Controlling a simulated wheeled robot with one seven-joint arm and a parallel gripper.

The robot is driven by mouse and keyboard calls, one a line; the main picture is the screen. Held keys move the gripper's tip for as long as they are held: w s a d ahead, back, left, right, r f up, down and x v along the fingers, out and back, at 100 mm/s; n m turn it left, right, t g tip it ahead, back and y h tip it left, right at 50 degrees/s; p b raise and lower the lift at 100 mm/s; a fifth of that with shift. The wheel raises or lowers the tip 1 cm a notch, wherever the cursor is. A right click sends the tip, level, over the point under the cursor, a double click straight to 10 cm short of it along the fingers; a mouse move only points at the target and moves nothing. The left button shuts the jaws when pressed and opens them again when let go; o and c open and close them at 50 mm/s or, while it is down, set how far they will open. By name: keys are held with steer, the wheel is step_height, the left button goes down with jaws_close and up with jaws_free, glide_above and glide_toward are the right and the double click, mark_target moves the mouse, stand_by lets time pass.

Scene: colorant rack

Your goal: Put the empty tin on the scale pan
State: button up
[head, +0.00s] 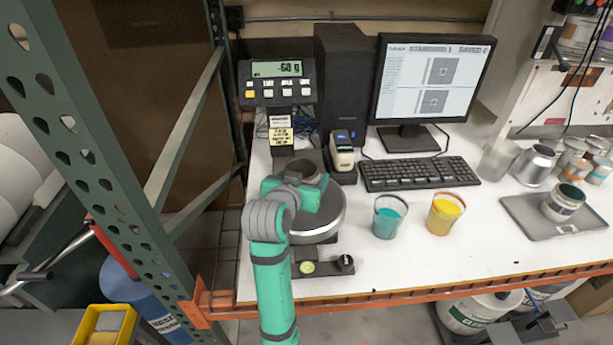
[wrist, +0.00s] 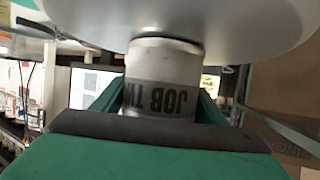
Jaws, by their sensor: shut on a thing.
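My gripper (head: 303,188) is over the round scale pan (head: 330,222) and shut on the tin (head: 309,169). Only the tin's open top shows between the fingers in the head view. In the wrist view, which is upside down, the tin (wrist: 165,75) is pale with a grey band lettered "JOB TIN", partly cut off. Its base meets the pale pan (wrist: 245,30) or is very close to it; I cannot tell if it bears on it. The tin looks upright. The scale display (head: 277,68) appears to read -60 g.
A teal cup (head: 388,218) and a yellow cup (head: 443,213) stand right of the pan. A keyboard (head: 420,174), monitor (head: 432,78) and small label printer (head: 343,155) are behind. Another tin (head: 562,202) stands on a grey plate at right. A green rack post is at left.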

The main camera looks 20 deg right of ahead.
steer(key=o, duration=1.1)
steer(key=shift+f, duration=0.15)
steer(key=shift+c, duration=0.2)
steer(key=shift+r, duration=0.2)
steer(key=v, duration=1.2)
steer(key=shift+w, duration=0.1)
